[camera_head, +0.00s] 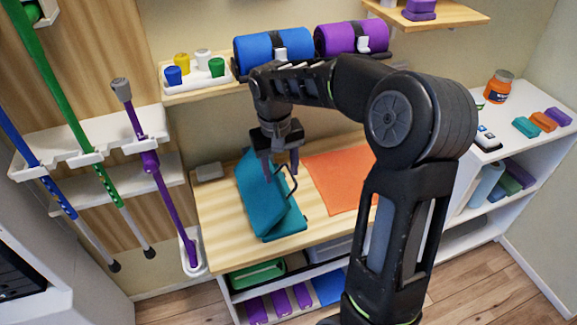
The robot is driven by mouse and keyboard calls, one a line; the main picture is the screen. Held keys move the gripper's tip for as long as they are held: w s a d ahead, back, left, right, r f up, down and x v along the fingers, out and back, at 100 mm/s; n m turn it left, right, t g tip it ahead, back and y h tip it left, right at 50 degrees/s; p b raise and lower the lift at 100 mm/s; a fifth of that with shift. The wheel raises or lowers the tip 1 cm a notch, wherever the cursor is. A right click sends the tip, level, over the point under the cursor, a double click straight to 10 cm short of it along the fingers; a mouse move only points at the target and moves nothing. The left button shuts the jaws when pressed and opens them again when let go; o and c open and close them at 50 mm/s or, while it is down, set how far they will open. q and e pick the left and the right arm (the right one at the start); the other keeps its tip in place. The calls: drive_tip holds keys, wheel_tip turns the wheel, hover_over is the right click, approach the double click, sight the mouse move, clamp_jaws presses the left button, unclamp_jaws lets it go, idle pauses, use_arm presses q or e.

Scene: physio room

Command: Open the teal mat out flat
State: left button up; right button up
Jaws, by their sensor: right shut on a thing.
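The teal mat (270,206) is on the wooden bench top, left of the orange mat. It looks folded, with one panel raised and tilted and the other part low on the bench. My right gripper (281,170) points down at the raised panel's upper edge and is shut on the teal mat. A thin dark curved piece shows beside the fingers, against the mat. The panel and gripper partly hide the fold. My left gripper is not in view.
An orange mat (339,178) lies flat on the bench (222,222), partly behind my arm. A small grey block (209,171) sits at the bench's back left. Blue (262,49) and purple (340,38) rolls lie on the shelf above.

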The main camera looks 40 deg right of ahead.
drive_tip(key=shift+s+a+f, duration=0.1)
drive_tip(key=shift+a+f, duration=0.15)
drive_tip(key=shift+a, duration=0.25)
drive_tip(key=shift+d+r, duration=0.1)
drive_tip(key=shift+d, duration=0.05)
drive_tip(key=shift+r+p, duration=0.35)
drive_tip(key=w+a+r+p, duration=0.2)
drive_tip(key=a+r+p, duration=0.2)
drive_tip(key=r+p, duration=0.1)
drive_tip(key=shift+a+r, duration=0.35)
drive_tip(key=shift+r, duration=0.55)
